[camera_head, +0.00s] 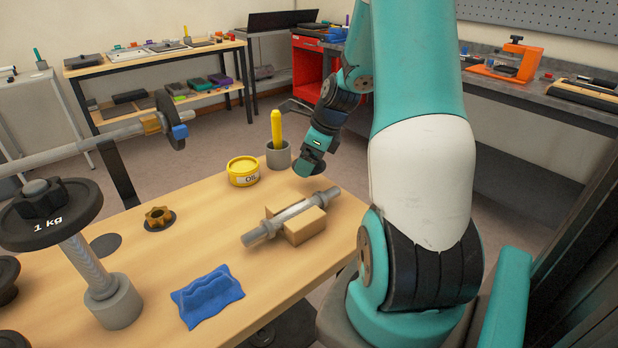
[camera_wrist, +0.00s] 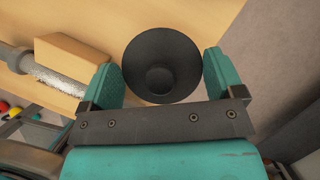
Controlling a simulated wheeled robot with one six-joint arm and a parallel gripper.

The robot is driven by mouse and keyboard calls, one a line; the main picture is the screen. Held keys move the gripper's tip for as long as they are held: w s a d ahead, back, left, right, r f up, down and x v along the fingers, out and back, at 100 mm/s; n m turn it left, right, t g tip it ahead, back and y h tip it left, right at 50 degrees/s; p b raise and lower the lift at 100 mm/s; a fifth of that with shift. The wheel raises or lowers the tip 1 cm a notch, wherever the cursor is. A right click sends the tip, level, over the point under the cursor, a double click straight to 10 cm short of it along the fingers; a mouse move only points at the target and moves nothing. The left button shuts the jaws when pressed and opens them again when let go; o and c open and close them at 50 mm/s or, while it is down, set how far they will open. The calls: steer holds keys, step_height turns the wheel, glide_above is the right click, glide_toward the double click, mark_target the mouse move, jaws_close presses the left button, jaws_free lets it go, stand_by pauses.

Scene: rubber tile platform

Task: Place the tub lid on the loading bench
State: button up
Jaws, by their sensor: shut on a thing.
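My gripper (camera_wrist: 162,80) is shut on a round black disc with a central knob (camera_wrist: 160,55), which I take as the tub lid. The teal fingers sit at either side of its rim. I cannot tell whether the lid touches the bench top. A yellow tub marked OIL (camera_head: 243,173) stands on the bench, left of my gripper.
A grey cup with a yellow-handled tool (camera_head: 278,155) stands close to my gripper. A metal bar (camera_head: 290,217) rests on a wooden block (camera_head: 305,228) nearer. A blue cloth (camera_head: 207,296), a brown star knob (camera_head: 159,217) and a weight stand (camera_head: 110,305) are on the bench.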

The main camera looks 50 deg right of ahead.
mark_target(309, 185)
steer(key=shift+f+b, duration=0.3)
steer(key=shift+f, duration=2.15)
steer(key=shift+f, duration=0.15)
steer(key=o, duration=0.7)
steer(key=shift+c, duration=0.2)
